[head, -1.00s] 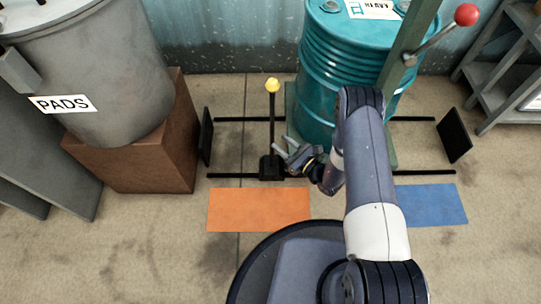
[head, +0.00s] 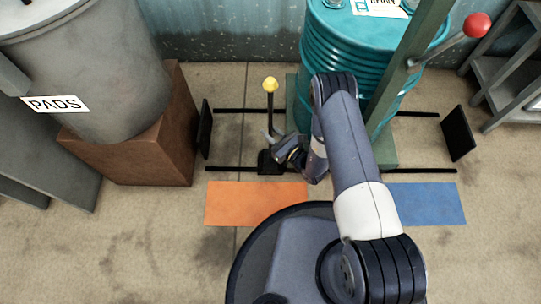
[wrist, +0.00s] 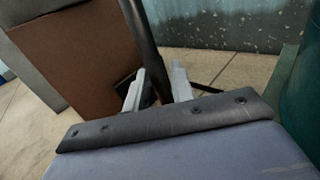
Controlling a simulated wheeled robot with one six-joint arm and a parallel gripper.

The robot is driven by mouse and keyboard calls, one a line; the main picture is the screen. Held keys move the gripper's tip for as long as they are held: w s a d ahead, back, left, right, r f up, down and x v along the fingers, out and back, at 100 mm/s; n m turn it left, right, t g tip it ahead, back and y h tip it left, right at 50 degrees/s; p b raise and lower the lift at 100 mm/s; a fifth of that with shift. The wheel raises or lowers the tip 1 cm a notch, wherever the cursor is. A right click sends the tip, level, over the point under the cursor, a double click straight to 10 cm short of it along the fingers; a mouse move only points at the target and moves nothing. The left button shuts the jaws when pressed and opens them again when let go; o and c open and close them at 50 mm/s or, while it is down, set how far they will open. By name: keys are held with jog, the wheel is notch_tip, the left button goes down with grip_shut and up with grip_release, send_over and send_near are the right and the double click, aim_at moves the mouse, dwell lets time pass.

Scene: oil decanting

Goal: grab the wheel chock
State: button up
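The wheel chock appears to be the black block (head: 270,163) on the floor with an upright black pole and a yellow knob (head: 270,85) on top. It stands left of the teal drum. My gripper (head: 273,136) is low beside the pole, just above the block. In the wrist view the two pale fingers of my gripper (wrist: 158,85) are apart, and the black pole (wrist: 146,40) runs down between them. The fingers do not look closed on the pole; contact is hard to tell. The lower part of the pole is partly hidden by my gripper.
The teal drum (head: 330,55) stands close on the right by a green post (head: 413,70) with a red-knobbed lever. A brown box (head: 150,165) under the grey PADS bin is at left. Orange (head: 255,203) and blue (head: 425,203) floor patches lie in front.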

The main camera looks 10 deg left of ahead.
grip_shut()
jog(key=shift+r, duration=0.1)
dwell(1.0)
